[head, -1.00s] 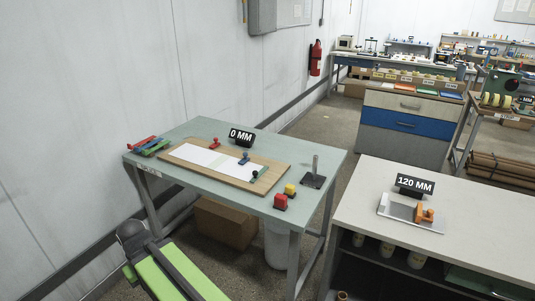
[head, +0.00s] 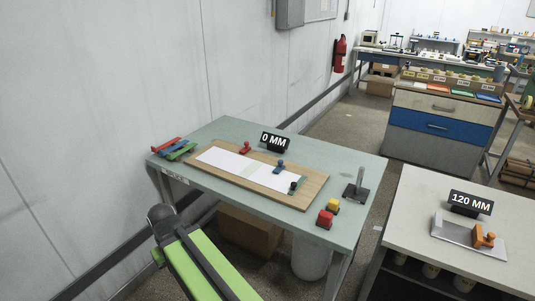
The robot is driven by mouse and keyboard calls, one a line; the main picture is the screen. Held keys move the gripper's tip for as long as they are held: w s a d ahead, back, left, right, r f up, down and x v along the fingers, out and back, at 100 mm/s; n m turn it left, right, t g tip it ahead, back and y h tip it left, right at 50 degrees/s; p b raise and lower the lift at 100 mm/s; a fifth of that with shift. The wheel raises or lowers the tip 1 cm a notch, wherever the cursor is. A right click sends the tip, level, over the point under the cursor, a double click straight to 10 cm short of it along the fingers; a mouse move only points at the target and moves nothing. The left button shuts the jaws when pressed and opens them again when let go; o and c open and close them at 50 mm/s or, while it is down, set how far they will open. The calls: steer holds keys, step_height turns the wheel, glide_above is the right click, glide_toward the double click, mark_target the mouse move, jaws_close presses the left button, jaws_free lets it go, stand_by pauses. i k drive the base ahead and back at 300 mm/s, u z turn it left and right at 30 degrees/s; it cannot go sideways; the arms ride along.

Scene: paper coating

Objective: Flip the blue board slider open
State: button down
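A wooden board (head: 228,180) lies on the green-grey table, with a white sheet (head: 226,164) on it. A small dark piece (head: 293,187) sits near the sheet's right end. Whether the blue slider is open or shut is too small to tell. My green and black arm shows at the lower left, short of the table. My gripper is not in view.
The green-grey table (head: 345,168) also holds a "0 MM" sign (head: 274,142), red, blue and green bars (head: 173,148), a red block (head: 325,219), a yellow block (head: 333,205) and a dark post stand (head: 356,188). A pale bench (head: 412,215) stands at right, with floor between.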

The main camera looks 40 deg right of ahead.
mark_target(280, 168)
steer(key=i, duration=1.1)
